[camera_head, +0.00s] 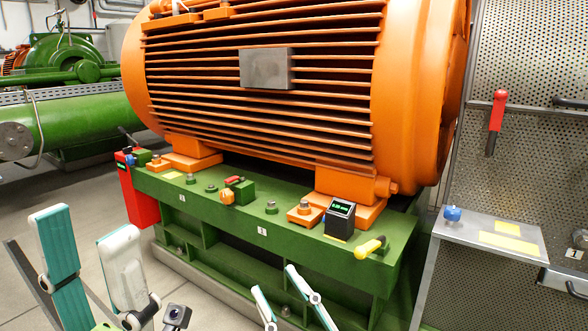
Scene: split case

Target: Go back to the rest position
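My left gripper (84,224) is at the lower left, in front of the green base. Its two pale fingers with teal sides stand apart, with floor visible between them and nothing held. My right gripper (273,279) is at the bottom centre, low in front of the green base. Its two fingers are spread, with nothing visible between the tips. Both grippers look clear of the objects on the base. The lower parts of both arms are cut off by the bottom edge.
A large orange motor (260,85) sits on a green base (300,248). Along its front edge are a black display device (340,217), a yellow-handled tool (370,247) and a red box (138,200). A grey shelf (480,236) holds a blue item (452,213); a red-handled tool (497,115) hangs above.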

